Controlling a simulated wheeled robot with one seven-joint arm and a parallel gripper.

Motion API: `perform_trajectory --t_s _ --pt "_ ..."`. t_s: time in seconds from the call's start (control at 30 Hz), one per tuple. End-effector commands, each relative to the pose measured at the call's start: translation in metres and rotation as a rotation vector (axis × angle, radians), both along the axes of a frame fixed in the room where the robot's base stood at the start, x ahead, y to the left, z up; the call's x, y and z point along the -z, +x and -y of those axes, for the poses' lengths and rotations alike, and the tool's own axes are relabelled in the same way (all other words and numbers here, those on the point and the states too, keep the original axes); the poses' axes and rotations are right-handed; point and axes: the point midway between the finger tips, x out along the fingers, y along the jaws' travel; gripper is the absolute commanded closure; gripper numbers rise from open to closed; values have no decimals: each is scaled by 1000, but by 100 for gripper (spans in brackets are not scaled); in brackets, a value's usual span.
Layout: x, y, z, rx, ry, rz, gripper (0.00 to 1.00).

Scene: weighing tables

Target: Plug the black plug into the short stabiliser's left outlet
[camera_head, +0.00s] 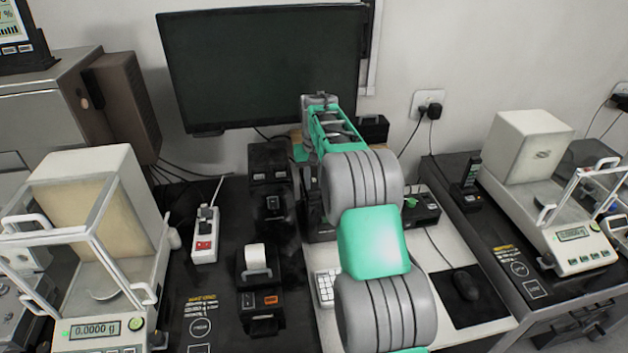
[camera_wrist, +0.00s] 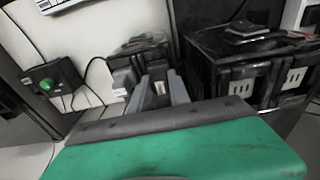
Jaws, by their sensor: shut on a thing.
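My gripper (camera_wrist: 162,88) is shut on a small dark thing, taken to be the black plug (camera_wrist: 158,76), between its two grey fingers in the wrist view. The plug is mostly hidden by the fingers. Directly ahead of it is a small black box (camera_wrist: 140,48), which looks like the short stabiliser, with pale outlet faces low on its near side. The left pale outlet (camera_wrist: 123,79) shows just left of the fingers. I cannot tell whether the plug touches the box. In the head view my arm hides the fingertips and plug.
A larger black box (camera_wrist: 240,55) with two pale outlets stands close on the right in the wrist view. A black box with a green knob (camera_wrist: 45,86) is at left, with cables nearby. The monitor (camera_head: 262,65) and wall are close behind my arm.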

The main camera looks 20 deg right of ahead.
Motion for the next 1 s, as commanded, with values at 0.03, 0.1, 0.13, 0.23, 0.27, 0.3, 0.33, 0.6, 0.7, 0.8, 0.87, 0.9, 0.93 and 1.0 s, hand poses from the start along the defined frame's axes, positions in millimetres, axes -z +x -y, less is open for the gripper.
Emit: perform_trajectory --t_s 0.03,0.1,0.13,0.23,0.27,0.3,0.33,0.6,0.7,0.8,0.87,0.9,0.93,1.0 --pt "1 0 0 0 0 0 100" --pt "2 0 0 0 0 0 100" --pt "2 0 0 0 0 0 100" --pt "4 0 0 0 0 0 100" --pt "4 0 0 0 0 0 100" --pt "5 0 0 0 0 0 100" --pt "5 0 0 0 0 0 100" --pt "9 0 0 0 0 0 100" --pt "10 0 0 0 0 0 75" --pt "10 0 0 0 0 0 67" --pt "10 0 0 0 0 0 62" --pt "10 0 0 0 0 0 58" --pt "10 0 0 0 0 0 56" --pt "10 0 0 0 0 0 52"
